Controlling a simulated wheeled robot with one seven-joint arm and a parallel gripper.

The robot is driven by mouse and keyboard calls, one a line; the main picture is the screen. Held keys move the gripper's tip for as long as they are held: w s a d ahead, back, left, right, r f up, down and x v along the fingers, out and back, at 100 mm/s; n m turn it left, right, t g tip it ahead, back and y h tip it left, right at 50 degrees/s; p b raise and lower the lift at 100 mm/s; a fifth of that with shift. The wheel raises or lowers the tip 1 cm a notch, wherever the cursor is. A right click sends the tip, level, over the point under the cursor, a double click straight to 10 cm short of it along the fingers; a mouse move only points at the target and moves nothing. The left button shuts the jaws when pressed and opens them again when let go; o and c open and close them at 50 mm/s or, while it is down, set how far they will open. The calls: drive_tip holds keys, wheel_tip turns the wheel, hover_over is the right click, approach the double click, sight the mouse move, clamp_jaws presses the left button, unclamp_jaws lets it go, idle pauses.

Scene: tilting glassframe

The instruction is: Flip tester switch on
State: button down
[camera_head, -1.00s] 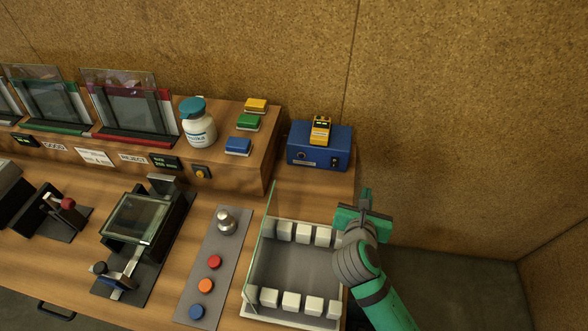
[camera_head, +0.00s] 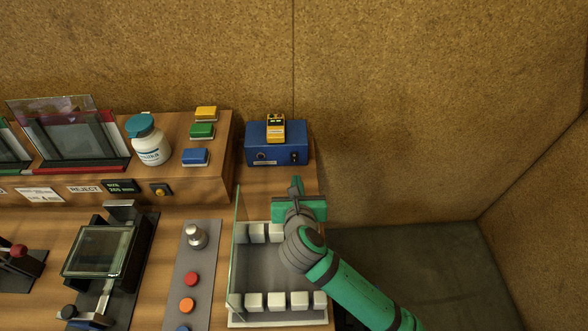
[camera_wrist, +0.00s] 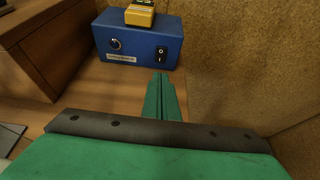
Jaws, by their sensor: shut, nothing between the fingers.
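The tester is a blue box (camera_head: 278,143) at the back right of the bench, with a yellow device (camera_head: 275,127) on its top. Its front carries a round knob or socket at the left and a black rocker switch (camera_wrist: 161,51) at the right, seen in the wrist view. I cannot tell the switch's position for sure. My green gripper (camera_head: 296,183) is in front of the box's right part. In the wrist view its fingertips (camera_wrist: 161,76) are together, empty, and just below the switch. Whether they touch the box is unclear.
A glass-sided tray (camera_head: 270,272) with white blocks lies under my arm. The wooden shelf (camera_head: 215,165) with coloured pads and a white bottle (camera_head: 150,143) stands left of the tester. The cork wall (camera_head: 400,110) is close behind and right.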

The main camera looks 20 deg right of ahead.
sight(295, 158)
drive_tip(key=x, duration=1)
drive_tip(key=shift+d, duration=0.2)
drive_tip(key=shift+w+a, duration=0.15)
drive_tip(key=shift+a, duration=0.05)
drive_tip(key=shift+d, duration=0.15)
drive_tip(key=shift+r, duration=0.85)
